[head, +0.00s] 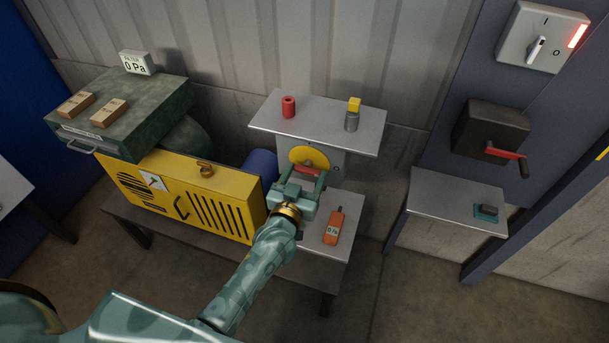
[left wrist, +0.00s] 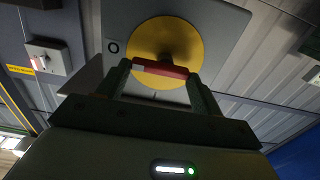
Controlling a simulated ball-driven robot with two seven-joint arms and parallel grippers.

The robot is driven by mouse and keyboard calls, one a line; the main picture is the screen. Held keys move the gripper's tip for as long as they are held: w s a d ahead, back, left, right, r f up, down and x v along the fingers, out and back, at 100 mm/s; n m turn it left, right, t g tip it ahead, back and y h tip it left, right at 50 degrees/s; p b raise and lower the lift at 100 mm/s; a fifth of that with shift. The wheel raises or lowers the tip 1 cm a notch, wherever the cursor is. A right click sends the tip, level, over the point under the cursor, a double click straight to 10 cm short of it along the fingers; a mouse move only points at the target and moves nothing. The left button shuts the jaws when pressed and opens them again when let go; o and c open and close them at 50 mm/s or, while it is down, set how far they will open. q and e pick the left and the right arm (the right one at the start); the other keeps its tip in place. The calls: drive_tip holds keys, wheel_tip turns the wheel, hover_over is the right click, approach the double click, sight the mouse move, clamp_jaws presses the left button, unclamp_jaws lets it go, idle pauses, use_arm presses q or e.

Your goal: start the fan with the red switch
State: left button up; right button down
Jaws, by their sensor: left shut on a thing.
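The red switch handle (head: 307,171) sits on a round yellow plate (head: 304,155) on a grey box under a small shelf. My left gripper (head: 305,182) is at the front of this box. In the left wrist view the red handle (left wrist: 160,69) lies nearly level between my two fingers, which are shut on it. The yellow plate (left wrist: 166,36) is behind it, and an O mark shows beside the plate, near one end of the handle. The yellow slotted housing (head: 180,190), with a blue cylinder (head: 261,167) behind it, may be the fan. My right gripper is not in view.
An orange meter (head: 334,226) lies right of my left gripper. A red cylinder (head: 289,106) and a grey one with a yellow top (head: 352,115) stand on the shelf (head: 320,118). A grey wall switch (head: 543,37) has a lit red lamp; a dark box (head: 488,133) has a red-handled lever.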

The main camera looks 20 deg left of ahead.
use_arm(q)
drive_tip(key=shift+n, duration=0.3)
drive_tip(key=shift+a+r+n+p, duration=0.1)
drive_tip(key=shift+n+p, duration=0.35)
drive_tip(key=shift+n, duration=0.15)
drive_tip(key=n, duration=0.2)
drive_tip(key=shift+n+p, duration=0.4)
drive_tip(key=n, duration=0.5)
drive_tip(key=shift+a+p, duration=0.25)
drive_tip(key=shift+p, duration=0.15)
drive_tip(key=n, duration=0.3)
drive_tip(key=shift+a+n, duration=0.1)
drive_tip(key=shift+n, duration=0.3)
drive_tip(key=n, duration=0.4)
drive_tip(key=shift+a, duration=0.15)
drive_tip(key=shift+n, duration=0.3)
drive_tip(key=o, duration=1)
